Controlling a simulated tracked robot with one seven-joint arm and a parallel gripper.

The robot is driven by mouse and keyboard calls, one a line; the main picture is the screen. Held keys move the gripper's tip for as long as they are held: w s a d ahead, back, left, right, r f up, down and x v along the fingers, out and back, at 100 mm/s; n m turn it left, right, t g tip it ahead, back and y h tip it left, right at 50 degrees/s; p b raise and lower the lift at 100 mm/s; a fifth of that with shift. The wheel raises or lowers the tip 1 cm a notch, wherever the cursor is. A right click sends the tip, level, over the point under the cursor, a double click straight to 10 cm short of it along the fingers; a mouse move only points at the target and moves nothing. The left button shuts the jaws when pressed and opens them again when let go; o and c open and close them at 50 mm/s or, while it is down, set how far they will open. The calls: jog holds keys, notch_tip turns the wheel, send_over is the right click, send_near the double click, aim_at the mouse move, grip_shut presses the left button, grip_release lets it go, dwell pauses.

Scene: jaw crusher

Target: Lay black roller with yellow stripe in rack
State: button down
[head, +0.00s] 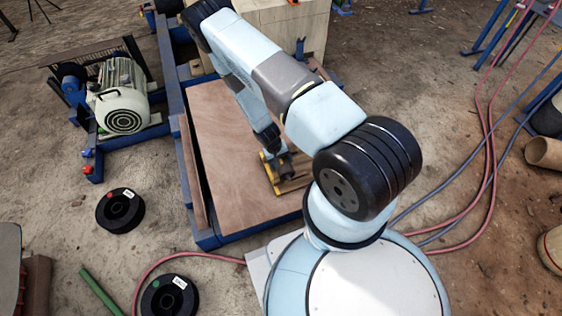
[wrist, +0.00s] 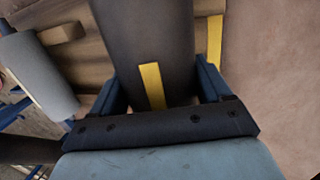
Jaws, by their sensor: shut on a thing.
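The black roller (wrist: 150,35) with a yellow stripe (wrist: 151,86) fills the middle of the wrist view. My gripper (wrist: 160,88) is shut on it, with one blue finger on each side. In the head view my gripper (head: 274,158) is low over the wooden board, beside a small yellow and wooden structure (head: 292,184) that may be the rack. Wooden pieces (wrist: 60,35) and a yellow strip (wrist: 215,45) lie behind the roller in the wrist view. My arm covers part of this area, and I cannot tell whether the roller touches the wood.
The brown board (head: 220,160) lies in a blue frame (head: 207,238). A wooden crate (head: 283,25) stands behind. A motor (head: 122,95) and two black spools (head: 120,210) are on the left. Hoses (head: 487,120) run along the right. A pale cylinder (wrist: 38,75) shows in the wrist view.

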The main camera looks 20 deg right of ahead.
jog(key=shift+f, duration=1.45)
dwell(0.3)
grip_release()
jog(key=shift+r, duration=0.1)
jog(key=v, duration=1.3)
jog(key=shift+a+r, duration=0.1)
jog(key=shift+r, duration=0.1)
